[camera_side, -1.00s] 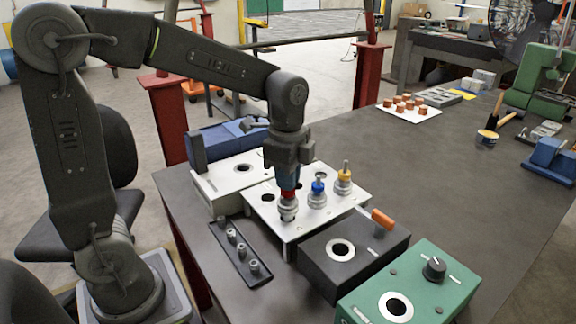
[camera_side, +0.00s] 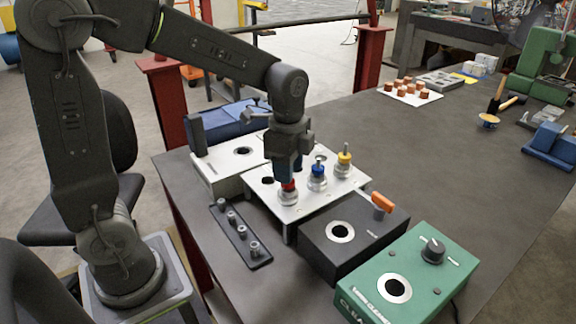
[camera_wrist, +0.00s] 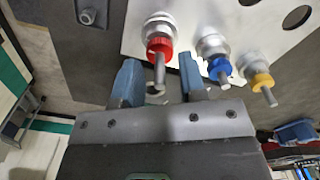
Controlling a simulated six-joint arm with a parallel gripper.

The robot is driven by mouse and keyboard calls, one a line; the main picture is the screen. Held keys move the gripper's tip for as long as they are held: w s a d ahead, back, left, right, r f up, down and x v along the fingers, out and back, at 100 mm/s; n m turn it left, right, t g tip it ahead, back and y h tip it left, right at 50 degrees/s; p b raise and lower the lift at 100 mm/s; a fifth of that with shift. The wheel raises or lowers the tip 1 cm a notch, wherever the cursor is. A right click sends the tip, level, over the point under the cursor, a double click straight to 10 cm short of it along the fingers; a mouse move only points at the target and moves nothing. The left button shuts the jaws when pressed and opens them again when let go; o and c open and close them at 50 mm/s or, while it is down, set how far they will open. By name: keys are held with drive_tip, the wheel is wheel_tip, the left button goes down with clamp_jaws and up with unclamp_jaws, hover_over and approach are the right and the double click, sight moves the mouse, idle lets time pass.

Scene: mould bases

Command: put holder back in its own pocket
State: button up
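A red-collared holder (camera_wrist: 160,45) with a grey stem stands upright at the near-left of the white plate (camera_side: 312,206). It also shows in the side view (camera_side: 288,197), below my gripper. My gripper (camera_wrist: 160,66) is open, its two blue fingers apart on either side of the holder's stem, with gaps showing. A blue-collared holder (camera_side: 318,170) and a yellow-collared holder (camera_side: 344,159) stand in the plate to the right. An empty dark hole (camera_side: 268,180) shows left of the red holder. The pocket under the red holder is hidden by it.
A black box with a round hole (camera_side: 312,243) and orange lever stands in front of the plate; a green box (camera_side: 418,268) stands further right. A dark strip with several small studs (camera_side: 238,238) lies left. The table to the right is mostly clear.

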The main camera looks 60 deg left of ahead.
wheel_tip(320, 180, up, 14)
idle(0.7)
drive_tip(key=shift+s+f, duration=0.1)
drive_tip(key=s+f+n+t, duration=0.2)
drive_tip(key=s+f+n, duration=0.1)
drive_tip(key=s+n, duration=0.3)
drive_tip(key=s+f+n+t, duration=0.3)
drive_tip(key=s+f+n, duration=0.1)
drive_tip(key=s+n, duration=0.2)
drive_tip(key=shift+s+d+f+t, duration=0.3)
drive_tip(key=shift+s+d, duration=0.15)
drive_tip(key=shift+s, duration=0.25)
